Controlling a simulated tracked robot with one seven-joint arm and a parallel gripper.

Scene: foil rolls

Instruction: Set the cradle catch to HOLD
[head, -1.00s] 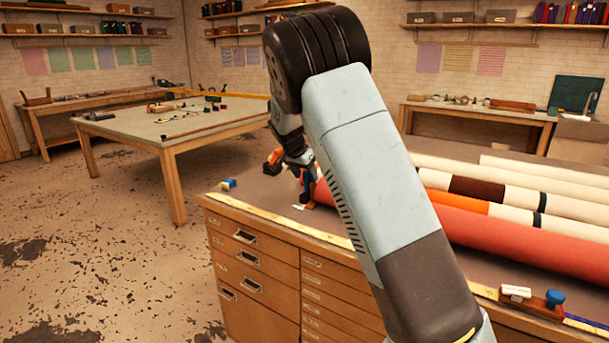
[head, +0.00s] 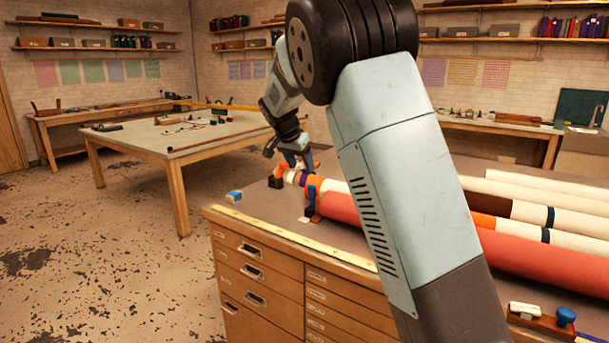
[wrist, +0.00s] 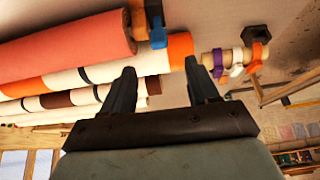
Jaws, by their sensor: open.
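My gripper (head: 289,162) is open, above the left ends of the rolls. In the wrist view its two fingers (wrist: 160,78) are apart with nothing between them, over the cream roll with an orange end (wrist: 178,48). A narrow core with purple, white and orange bands (wrist: 236,62) lies beyond this end. A blue and orange fitting (head: 312,200), perhaps part of the cradle, stands at the coral roll's end; it also shows in the wrist view (wrist: 157,35). A dark block (head: 275,183) is near the banded core. I cannot make out the catch's setting or a HOLD mark.
The coral roll (head: 345,208) and several cream rolls (head: 545,190) lie across the cabinet top. A small blue and cream block (head: 234,197) sits near its left edge. A handled tool (head: 543,320) lies at the front right. Bare top surrounds the small block.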

